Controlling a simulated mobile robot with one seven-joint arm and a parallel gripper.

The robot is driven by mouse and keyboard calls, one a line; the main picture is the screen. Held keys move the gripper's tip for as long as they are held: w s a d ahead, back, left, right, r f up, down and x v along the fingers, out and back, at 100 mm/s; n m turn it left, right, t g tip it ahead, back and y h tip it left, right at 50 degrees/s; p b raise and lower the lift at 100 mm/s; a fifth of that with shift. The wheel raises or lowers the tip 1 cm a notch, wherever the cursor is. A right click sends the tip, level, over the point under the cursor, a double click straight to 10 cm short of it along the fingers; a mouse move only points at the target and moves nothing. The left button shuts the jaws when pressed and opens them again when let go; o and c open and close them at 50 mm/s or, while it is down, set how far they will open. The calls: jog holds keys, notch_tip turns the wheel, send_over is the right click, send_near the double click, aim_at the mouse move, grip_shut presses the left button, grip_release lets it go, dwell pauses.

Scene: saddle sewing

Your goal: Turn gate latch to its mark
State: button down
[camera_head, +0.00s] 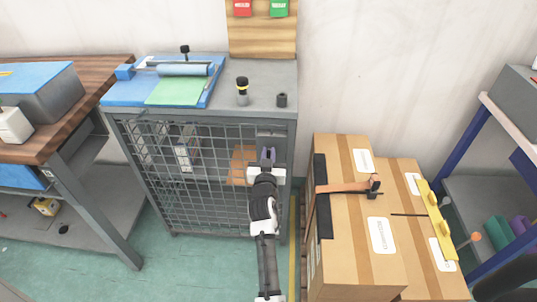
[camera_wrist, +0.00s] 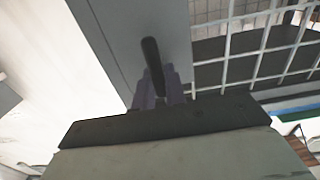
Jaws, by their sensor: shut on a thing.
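The gate (camera_head: 205,165) is a grey wire-mesh panel in the front of a grey cabinet, and it looks closed. The gate latch shows in the wrist view as a dark rounded lever (camera_wrist: 152,62) against the grey frame post beside the mesh. My gripper (camera_head: 267,157) is at the upper right of the gate. In the wrist view its two purplish fingers (camera_wrist: 158,88) are shut on the lower part of the lever. The lever stands nearly upright there, tilted slightly. My gripper hides much of the latch in the head view, and I cannot make out a mark.
The cabinet top (camera_head: 265,95) holds a blue board (camera_head: 125,92) with a roller, a black-and-yellow bottle (camera_head: 242,90) and a small dark cylinder (camera_head: 281,100). Cardboard boxes (camera_head: 345,235) stand close to the right of my arm. A wooden bench (camera_head: 95,75) is at left.

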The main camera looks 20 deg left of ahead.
jog(key=shift+n, duration=0.3)
jog(key=n, duration=0.4)
jog(key=shift+a, duration=0.3)
jog(key=shift+s+a+f+n+p, duration=0.15)
jog(key=shift+n+p, duration=0.35)
jog(key=shift+n, duration=1.5)
jog(key=shift+a+f+n+p, duration=0.2)
jog(key=shift+n+p, duration=0.3)
jog(key=shift+n, duration=1.5)
jog(key=shift+s+a+f+n+p, duration=0.15)
jog(key=shift+n+p, duration=0.35)
jog(key=shift+n, duration=1.5)
jog(key=shift+w, duration=0.1)
jog(key=c, duration=1.4)
grip_release()
jog(key=shift+f, duration=0.15)
jog(key=shift+c, duration=0.2)
jog(key=shift+f, duration=0.1)
